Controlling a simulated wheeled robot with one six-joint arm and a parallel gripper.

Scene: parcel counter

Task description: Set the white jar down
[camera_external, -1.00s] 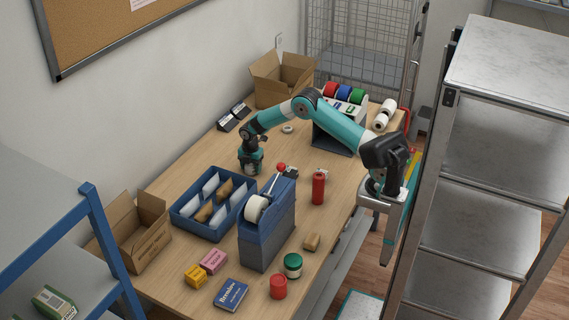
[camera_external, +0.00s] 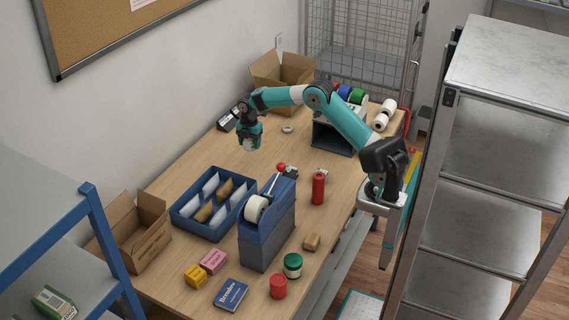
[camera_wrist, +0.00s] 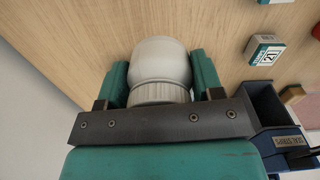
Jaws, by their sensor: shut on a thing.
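My gripper (camera_external: 250,142) is above the far left part of the wooden counter (camera_external: 190,165). It is shut on the white jar (camera_wrist: 160,65), which sits between the two teal fingers in the wrist view. The lower part of the jar (camera_external: 250,146) shows under the fingers in the external view, and it looks held above the counter top. The ribbed end of the jar is nearest the wrist camera.
A blue divided tray (camera_external: 212,232) and a tall tape dispenser (camera_external: 266,240) stand in front. A roll of tape (camera_external: 287,129), a red bottle (camera_external: 318,188) and an open cardboard box (camera_external: 282,80) are around. The wood between gripper and tray is clear.

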